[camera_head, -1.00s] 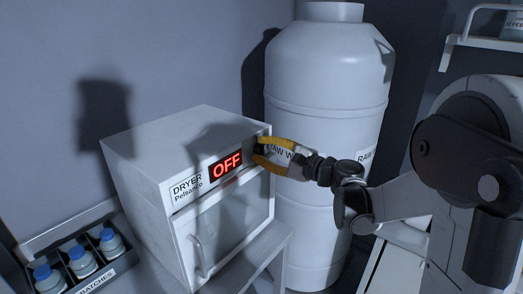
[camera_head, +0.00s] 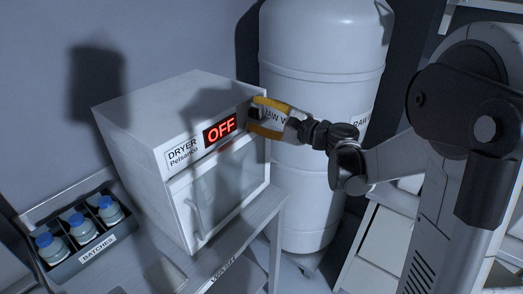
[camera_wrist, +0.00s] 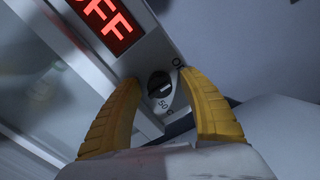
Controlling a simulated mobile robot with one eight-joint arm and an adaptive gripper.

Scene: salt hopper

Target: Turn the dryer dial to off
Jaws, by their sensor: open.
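The white dryer (camera_head: 140,128) stands on a bench left of centre in the head view, its red display (camera_head: 220,131) reading OFF. In the wrist view the display (camera_wrist: 107,18) shows in part, and the dark round dial (camera_wrist: 159,84) sits on the front panel beside "50" and a partly hidden "O" marking. I cannot tell exactly which mark the dial points at. My gripper (camera_head: 258,116), with yellow fingers, is open at the dryer's right front edge. In the wrist view its fingers (camera_wrist: 163,105) stand on either side of the dial, apart from it.
A large white tank (camera_head: 322,75) stands just behind and right of my gripper. A black tray of blue-capped bottles (camera_head: 96,256), labelled BATCHES, sits left of the dryer. The dryer door with its handle (camera_head: 192,218) is shut.

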